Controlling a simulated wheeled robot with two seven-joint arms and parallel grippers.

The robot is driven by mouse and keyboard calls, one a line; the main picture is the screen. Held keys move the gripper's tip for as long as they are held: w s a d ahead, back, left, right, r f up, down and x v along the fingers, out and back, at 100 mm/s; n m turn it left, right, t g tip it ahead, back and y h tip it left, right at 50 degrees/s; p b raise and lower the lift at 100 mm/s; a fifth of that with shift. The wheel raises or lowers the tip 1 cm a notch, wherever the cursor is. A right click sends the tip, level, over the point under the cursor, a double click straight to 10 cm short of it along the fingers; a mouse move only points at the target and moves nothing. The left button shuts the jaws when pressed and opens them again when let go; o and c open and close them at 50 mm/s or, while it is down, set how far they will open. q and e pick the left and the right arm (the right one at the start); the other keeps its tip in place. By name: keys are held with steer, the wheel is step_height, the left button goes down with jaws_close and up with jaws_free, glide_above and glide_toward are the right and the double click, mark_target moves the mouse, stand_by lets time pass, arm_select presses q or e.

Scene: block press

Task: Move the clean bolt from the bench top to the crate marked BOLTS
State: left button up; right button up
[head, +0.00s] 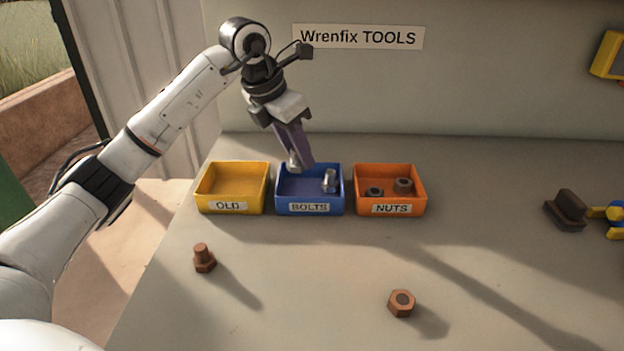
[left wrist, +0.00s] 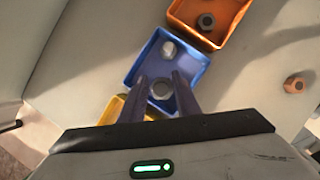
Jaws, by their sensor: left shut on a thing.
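My left gripper (head: 300,162) is shut on the clean, silvery bolt (head: 294,161), which shows partly below the fingertips. In the left wrist view the bolt (left wrist: 161,89) sits between the two fingers, seen end-on. The gripper and bolt are over the blue crate marked BOLTS (head: 310,208), near its back left part; the exact height above its floor is hard to tell. Another silvery bolt (head: 330,180) stands inside that crate at the right; it also shows in the left wrist view (left wrist: 168,48). My right gripper is not in view.
A yellow crate marked OLD (head: 229,207) is left of the blue one. An orange crate marked NUTS (head: 391,209) with two nuts is right. A rusty bolt (head: 204,258) and rusty nut (head: 402,303) lie on the bench (head: 300,300). A dark block (head: 566,208) is far right.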

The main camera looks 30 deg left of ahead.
mark_target(296, 162)
arm_select(q)
steer(key=f, duration=0.3)
steer(key=shift+s, duration=0.2)
steer(key=shift+f, duration=2.1)
steer(key=shift+f, duration=0.2)
steer(key=o, duration=1.2)
steer(key=shift+o, duration=0.2)
steer(key=shift+r, duration=0.1)
steer(key=v, duration=1.2)
steer(key=shift+a+r, duration=0.1)
